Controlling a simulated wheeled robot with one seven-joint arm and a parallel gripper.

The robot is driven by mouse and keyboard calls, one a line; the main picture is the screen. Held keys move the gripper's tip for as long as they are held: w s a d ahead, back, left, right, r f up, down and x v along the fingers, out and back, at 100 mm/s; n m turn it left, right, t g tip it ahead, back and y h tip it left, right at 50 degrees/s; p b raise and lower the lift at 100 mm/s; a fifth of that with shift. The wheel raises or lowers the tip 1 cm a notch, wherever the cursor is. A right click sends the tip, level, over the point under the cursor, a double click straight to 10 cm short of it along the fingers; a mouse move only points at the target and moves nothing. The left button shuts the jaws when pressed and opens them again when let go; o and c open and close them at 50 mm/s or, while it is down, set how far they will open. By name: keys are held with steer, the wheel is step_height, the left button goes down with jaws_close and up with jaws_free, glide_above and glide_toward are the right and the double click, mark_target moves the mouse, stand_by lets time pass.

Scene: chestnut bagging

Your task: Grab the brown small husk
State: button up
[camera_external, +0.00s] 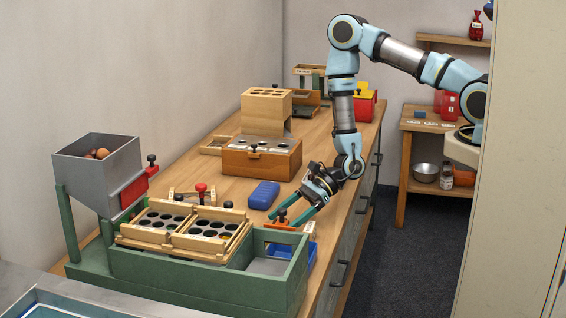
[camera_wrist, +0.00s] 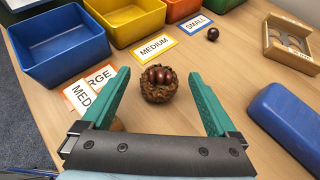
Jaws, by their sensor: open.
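A brown, rough round husk (camera_wrist: 158,96) lies on the wooden table in the wrist view, with several shiny dark chestnuts (camera_wrist: 160,75) in its open top. My gripper (camera_wrist: 159,74) is open, with one green finger on the left of the husk and one on the right. Gaps show between the husk and both fingers, and nothing is held. In the external view my gripper (camera_external: 287,218) is low over the right edge of the table, pointing down and left.
A blue bin (camera_wrist: 58,65), yellow bin (camera_wrist: 128,33) and other bins line the top of the wrist view. Cards reading MEDIUM (camera_wrist: 155,47) and SMALL (camera_wrist: 193,25) lie before them. A loose chestnut (camera_wrist: 212,34) is near SMALL. A blue block (camera_wrist: 290,115) lies right.

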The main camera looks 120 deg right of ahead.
steer(key=c, duration=1.4)
steer(key=shift+c, duration=0.2)
